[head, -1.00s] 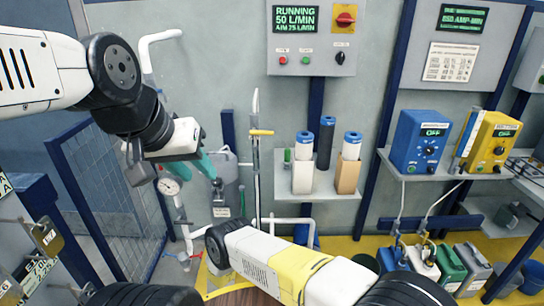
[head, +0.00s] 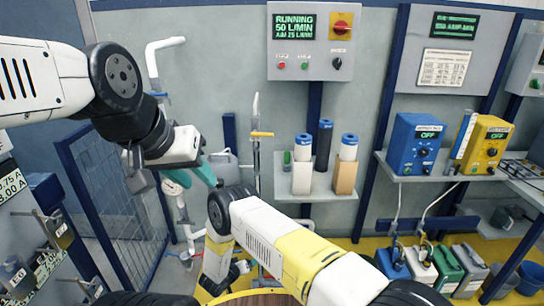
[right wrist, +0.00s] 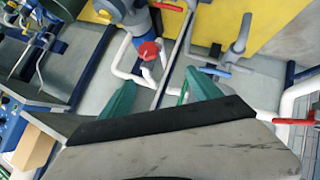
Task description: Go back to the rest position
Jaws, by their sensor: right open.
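My left gripper (head: 193,178) hangs at the left of the head view, below its white wrist. Its two teal fingers are apart, with nothing seen between them. My right arm reaches in from the lower right of the head view and bends down near the middle. Its fingers cannot be made out there. In the right wrist view my right gripper (right wrist: 160,93) is open and empty, its two green fingers well apart. Pipes and a red-handled valve (right wrist: 149,50) show beyond the fingers; I cannot tell how far off.
A blue mesh gate (head: 110,190) stands at the left. A wall shelf (head: 318,185) holds blue-capped filter cylinders. A blue power box (head: 415,143) and a yellow one (head: 486,145) sit on a right shelf, above several jugs (head: 420,265) on the yellow floor. A control panel (head: 311,60) hangs above.

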